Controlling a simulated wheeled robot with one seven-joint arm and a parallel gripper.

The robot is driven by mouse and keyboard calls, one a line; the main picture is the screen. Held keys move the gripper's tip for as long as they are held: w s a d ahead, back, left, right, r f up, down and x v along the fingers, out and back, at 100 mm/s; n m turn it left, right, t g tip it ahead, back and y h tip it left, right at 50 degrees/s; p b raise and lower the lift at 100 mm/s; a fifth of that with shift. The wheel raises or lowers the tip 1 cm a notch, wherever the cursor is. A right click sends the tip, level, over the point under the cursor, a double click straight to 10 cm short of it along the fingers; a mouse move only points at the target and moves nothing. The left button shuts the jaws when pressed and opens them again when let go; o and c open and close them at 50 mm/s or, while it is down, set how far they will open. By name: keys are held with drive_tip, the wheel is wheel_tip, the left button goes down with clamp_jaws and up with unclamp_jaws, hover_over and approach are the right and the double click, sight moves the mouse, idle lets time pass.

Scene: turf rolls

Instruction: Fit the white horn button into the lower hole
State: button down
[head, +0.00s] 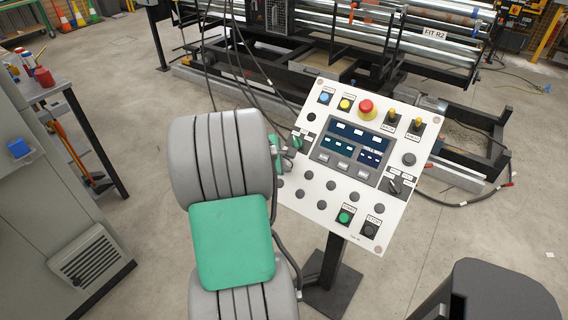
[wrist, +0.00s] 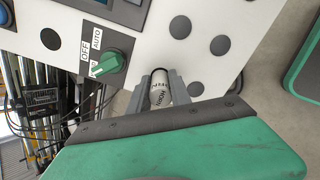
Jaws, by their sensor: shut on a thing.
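The white horn button (wrist: 160,97) is a small white cylinder with dark "HORN" lettering, seen in the wrist view. My gripper (wrist: 162,82) is shut on it, one grey finger on each side. The button is close to the white control panel (wrist: 240,20); I cannot tell whether it touches it. The panel also shows in the head view (head: 340,224), tilted on a post, with several dark round spots. I cannot tell which spot is the lower hole or whether the button's front is lined up with one.
A green selector knob (wrist: 108,62) marked OFF and AUTO sits left of my fingers in the wrist view. The panel also carries a red mushroom button (head: 366,107), a screen (head: 357,142) and a green button (head: 345,217). A grey cabinet (head: 50,215) stands at left.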

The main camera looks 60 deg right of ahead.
drive_tip(key=shift+d+f, duration=0.3)
drive_tip(key=shift+f, duration=0.05)
drive_tip(key=c, duration=1.1)
unclamp_jaws()
drive_tip(key=shift+r, duration=0.1)
drive_tip(key=v, duration=0.7)
drive_tip(key=shift+a+r, duration=0.25)
drive_tip(key=shift+a, duration=0.05)
